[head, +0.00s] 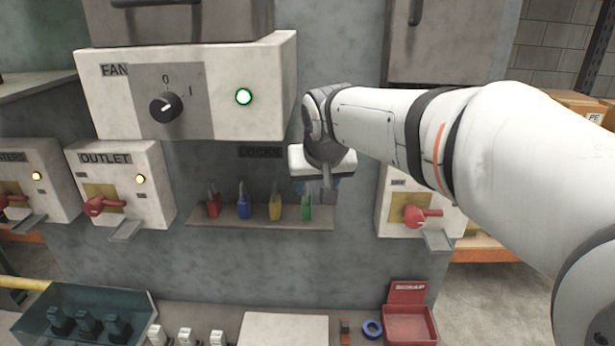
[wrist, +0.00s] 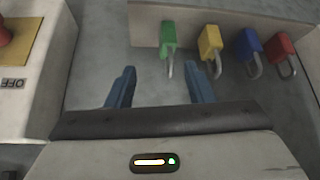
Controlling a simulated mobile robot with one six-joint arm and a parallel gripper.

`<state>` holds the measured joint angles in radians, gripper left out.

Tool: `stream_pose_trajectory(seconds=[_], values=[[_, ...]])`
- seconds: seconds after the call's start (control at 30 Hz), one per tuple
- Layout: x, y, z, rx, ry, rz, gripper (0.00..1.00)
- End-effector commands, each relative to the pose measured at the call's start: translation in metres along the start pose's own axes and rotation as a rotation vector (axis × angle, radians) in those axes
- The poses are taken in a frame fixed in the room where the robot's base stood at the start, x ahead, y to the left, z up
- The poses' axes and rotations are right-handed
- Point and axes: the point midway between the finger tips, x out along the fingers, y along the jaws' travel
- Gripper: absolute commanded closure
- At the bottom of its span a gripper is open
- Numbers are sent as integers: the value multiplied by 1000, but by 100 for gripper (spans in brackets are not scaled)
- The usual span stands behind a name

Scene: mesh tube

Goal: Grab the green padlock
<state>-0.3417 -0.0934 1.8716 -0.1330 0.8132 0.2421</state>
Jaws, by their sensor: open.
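The green padlock (head: 306,208) stands at the right end of a small wall shelf in the head view, shackle up. In the wrist view the green padlock (wrist: 168,40) is at the top middle, ahead of the space between my fingers. My gripper (head: 327,186) is just above and to the right of it in the head view. In the wrist view my gripper (wrist: 163,80) shows two blue fingers spread apart with nothing between them. The fingers look apart from the padlock. My gripper's fingers are partly hard to make out in the head view.
Yellow (head: 275,207), blue (head: 244,206) and red (head: 213,206) padlocks stand left of the green one on the shelf (head: 262,223). The fan box (head: 267,85) hangs above. A box with a red handle (head: 418,215) is to the right. Workbench lies below.

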Motion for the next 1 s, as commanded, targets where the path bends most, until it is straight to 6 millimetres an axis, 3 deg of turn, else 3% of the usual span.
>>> stream_pose_trajectory(seconds=[0.07,0.37,0.63,0.93,1.0], values=[[0,-5,-9,-2,6,-4,52],[32,-7,-13,-2,6,-3,52],[69,-10,-17,-1,5,-3,52],[75,-9,-16,0,9,-4,52],[75,-9,-16,0,9,-4,57]])
